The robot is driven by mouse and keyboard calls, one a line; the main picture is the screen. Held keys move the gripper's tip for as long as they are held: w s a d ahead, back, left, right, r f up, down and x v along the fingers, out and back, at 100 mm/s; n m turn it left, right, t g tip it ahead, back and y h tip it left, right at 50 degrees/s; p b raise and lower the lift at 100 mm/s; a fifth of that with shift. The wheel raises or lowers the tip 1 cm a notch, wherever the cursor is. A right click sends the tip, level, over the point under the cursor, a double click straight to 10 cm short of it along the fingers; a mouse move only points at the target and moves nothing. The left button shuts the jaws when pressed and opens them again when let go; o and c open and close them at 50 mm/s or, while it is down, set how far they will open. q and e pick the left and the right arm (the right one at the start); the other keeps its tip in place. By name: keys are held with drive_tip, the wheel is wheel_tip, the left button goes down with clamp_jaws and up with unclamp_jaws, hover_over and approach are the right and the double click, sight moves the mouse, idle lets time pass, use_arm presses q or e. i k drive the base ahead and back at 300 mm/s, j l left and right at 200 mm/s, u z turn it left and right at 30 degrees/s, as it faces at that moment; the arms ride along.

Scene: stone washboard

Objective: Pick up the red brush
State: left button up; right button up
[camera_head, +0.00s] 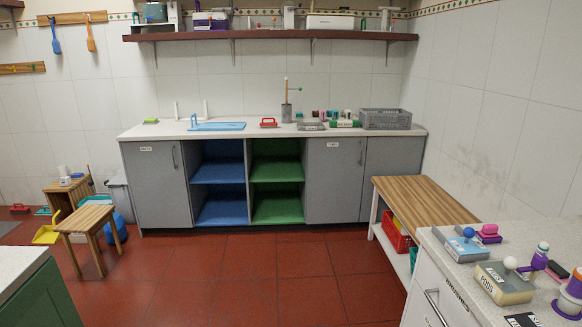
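A small red object with an arched handle, which looks like a red brush (268,123), sits on the white countertop (235,131) against the far wall. It stands between a blue board (217,126) and a grey cylindrical holder (286,113). A second red item (20,209) lies on the floor at the far left; it is too small to tell whether it is also a brush. Neither of my grippers shows in the head view.
The tiled red floor (240,285) is open in the middle. A wooden stool (87,219) and yellow dustpan (47,234) stand left. A green cabinet (45,300) is front left.

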sight(273, 125)
drive_tip(key=i, duration=4.45)
